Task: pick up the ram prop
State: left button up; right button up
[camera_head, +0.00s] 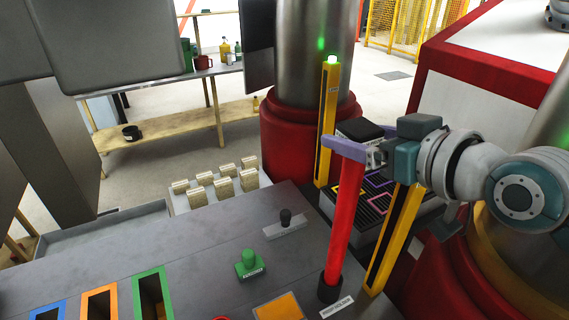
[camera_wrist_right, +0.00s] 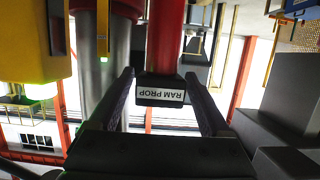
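The ram prop (camera_head: 344,220) is a long red bar. It stands nearly upright with its foot in the black prop holder (camera_head: 329,289) on the grey bench. My right gripper (camera_head: 343,148) is level with the top of the prop. In the right wrist view the prop's black, labelled end (camera_wrist_right: 161,92) lies between the two fingers (camera_wrist_right: 163,98). Narrow gaps show on both sides, so the fingers look open around it, not clamped. In the head view a pale purple finger hides part of the prop's top. My left gripper is not in view.
A yellow post with a green light (camera_head: 327,120) and a second yellow post (camera_head: 394,238) stand close to the prop. A green button (camera_head: 249,264) and a black knob (camera_head: 286,218) are on the bench. A tray of pale bricks (camera_head: 181,203) lies behind.

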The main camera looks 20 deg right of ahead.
grip_shut()
dwell(0.4)
jog(key=shift+r, duration=0.15)
